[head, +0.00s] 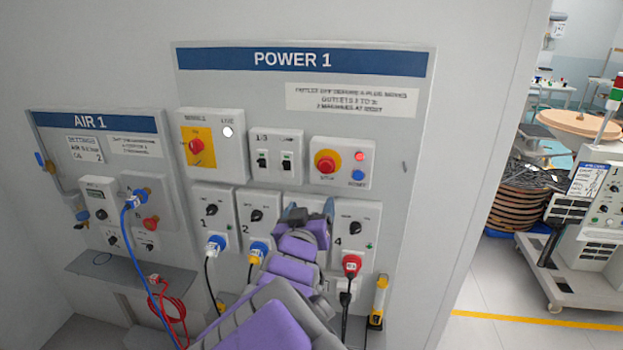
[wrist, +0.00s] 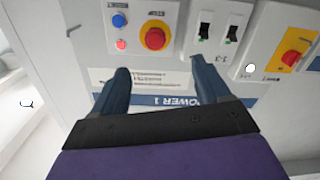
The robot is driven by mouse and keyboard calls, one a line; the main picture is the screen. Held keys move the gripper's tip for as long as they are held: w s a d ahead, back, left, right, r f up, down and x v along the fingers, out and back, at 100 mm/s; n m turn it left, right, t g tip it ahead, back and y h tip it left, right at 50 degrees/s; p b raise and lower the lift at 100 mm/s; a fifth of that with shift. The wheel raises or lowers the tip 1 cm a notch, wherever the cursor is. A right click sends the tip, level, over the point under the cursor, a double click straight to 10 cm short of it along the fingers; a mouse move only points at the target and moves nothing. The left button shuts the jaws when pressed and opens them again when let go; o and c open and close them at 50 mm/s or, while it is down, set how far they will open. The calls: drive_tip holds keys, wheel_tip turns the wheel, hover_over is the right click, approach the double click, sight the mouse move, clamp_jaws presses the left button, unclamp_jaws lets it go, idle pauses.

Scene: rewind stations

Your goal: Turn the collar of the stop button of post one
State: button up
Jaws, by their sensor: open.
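The stop button (head: 326,163) is a red knob with an orange-red rim on a round yellow surround. It sits on a pale box on the POWER 1 panel (head: 420,120). In the wrist view, which is upside down, the stop button (wrist: 155,38) shows just beyond the fingertips, between their lines. My gripper (head: 309,208) is below the button box in the head view, partly hidden by its own wrist. In the wrist view my gripper (wrist: 160,64) has its two blue fingers apart with nothing between them. The fingers are apart from the button.
A red lamp (head: 360,156) and blue reset button (head: 357,175) sit beside the stop button. A two-switch box (head: 276,155) and yellow-plated rotary switch (head: 197,145) are to its left. Plugged outlets with cables are below. The AIR 1 panel (head: 100,122) is at left.

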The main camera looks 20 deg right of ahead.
drive_tip(key=p, duration=0.9)
approach(326, 171)
drive_tip(key=p+x, duration=0.1)
drive_tip(key=x, duration=0.7)
drive_tip(key=shift+x, duration=1)
drive_tip(key=shift+r, duration=0.1)
drive_tip(key=c, duration=1)
drive_tip(key=shift+c, duration=0.2)
drive_tip(key=shift+m, duration=0.4)
